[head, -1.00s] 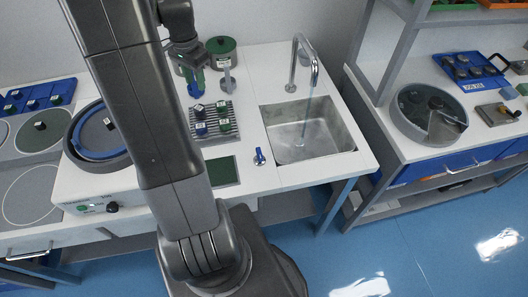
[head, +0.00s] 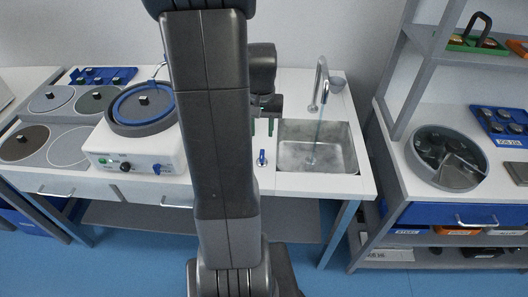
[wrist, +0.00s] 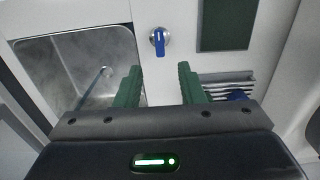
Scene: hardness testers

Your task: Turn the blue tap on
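The blue tap (head: 262,158) is a small blue lever on a round metal base, on the white counter just left of the sink. In the wrist view the blue tap (wrist: 159,43) is at top centre, its lever pointing toward my gripper. My gripper (wrist: 158,78) has two green fingers, spread apart and empty. The tap lies beyond the fingertips, lined up with the gap and not touched. In the head view my gripper (head: 263,127) is partly hidden by my arm. The metal spout (head: 319,80) arches over the sink (head: 340,165), with a thin bluish line beneath it.
A polishing machine (head: 135,155) with a blue-ringed bowl stands on the counter to the left. A dark green pad (wrist: 228,25) and a slatted rack (wrist: 228,88) lie beside the tap. A shelf unit (head: 400,120) stands right of the sink, across a floor gap.

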